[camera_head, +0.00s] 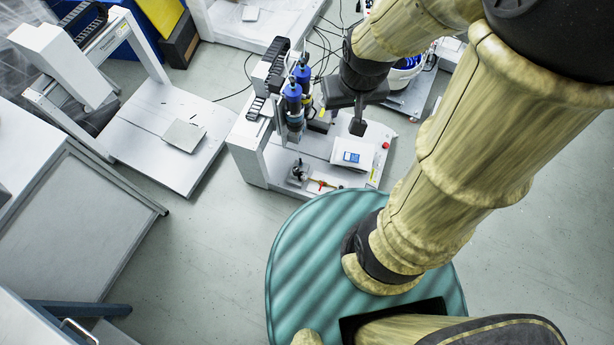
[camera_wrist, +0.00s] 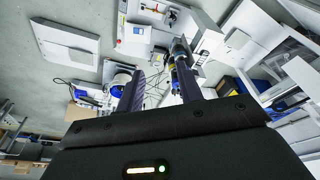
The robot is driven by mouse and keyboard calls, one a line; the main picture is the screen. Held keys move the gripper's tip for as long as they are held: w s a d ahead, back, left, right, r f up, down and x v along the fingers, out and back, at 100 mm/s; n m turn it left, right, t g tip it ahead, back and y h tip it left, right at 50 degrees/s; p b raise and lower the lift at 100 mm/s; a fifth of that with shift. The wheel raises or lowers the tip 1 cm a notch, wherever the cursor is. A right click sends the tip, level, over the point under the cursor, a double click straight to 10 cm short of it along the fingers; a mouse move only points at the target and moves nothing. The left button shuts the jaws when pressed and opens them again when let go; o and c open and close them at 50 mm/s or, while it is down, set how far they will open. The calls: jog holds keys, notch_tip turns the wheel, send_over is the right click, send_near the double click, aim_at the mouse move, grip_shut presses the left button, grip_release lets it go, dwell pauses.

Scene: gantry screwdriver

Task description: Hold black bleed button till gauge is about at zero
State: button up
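The gantry screwdriver station (camera_head: 251,150) stands beyond my base, with two blue-topped drivers (camera_head: 292,95) on its gantry. A small dark fitting (camera_head: 299,171) and a brass-coloured valve with a red part (camera_head: 321,184) sit at its near edge; the valve also shows near the top of the wrist view (camera_wrist: 171,16). The gauge's face and the black bleed button are too small to make out. My gripper (camera_head: 357,128) hangs above the station, right of the drivers, apart from the fitting. In the wrist view its fingers (camera_wrist: 159,72) are spread with nothing held between them.
A panel with a blue screen (camera_head: 351,157) and a red button (camera_head: 385,145) are on the station's right. Another gantry bench (camera_head: 140,130) stands at the left, near a grey cabinet (camera_head: 75,220). Loose cables lie behind. The floor (camera_head: 200,250) between is clear.

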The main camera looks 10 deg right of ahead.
jog(key=o, duration=0.5)
jog(key=shift+f, duration=0.15)
jog(key=o, duration=0.9)
notch_tip(320, 180, down, 6)
jog(key=w+d+m+b, duration=0.1)
jog(key=b, duration=0.3)
jog(key=shift+w+f+g+b, duration=0.15)
jog(key=shift+w+g+b, duration=0.1)
jog(key=shift+g+b, duration=0.05)
jog(key=w+d+f+m+t+y+b, duration=0.1)
jog(key=w+d+f+m+y+b, duration=0.2)
jog(key=f+m+b, duration=0.4)
jog(key=w+d+f+m+t+y+b, duration=0.1)
jog(key=w+d+f+m+y+b, duration=0.2)
jog(key=f+b, duration=1.9)
jog(key=w+d+f+m+t+y+b, duration=0.2)
jog(key=w+f+m+b, duration=0.5)
jog(key=f, duration=3.4)
jog(key=d+m+y+b, duration=0.1)
jog(key=m+y+b, duration=0.1)
jog(key=m+b, duration=0.4)
jog(key=shift+w+f+y+b, duration=0.2)
jog(key=shift+w+y+b, duration=0.1)
jog(key=shift+b, duration=0.45)
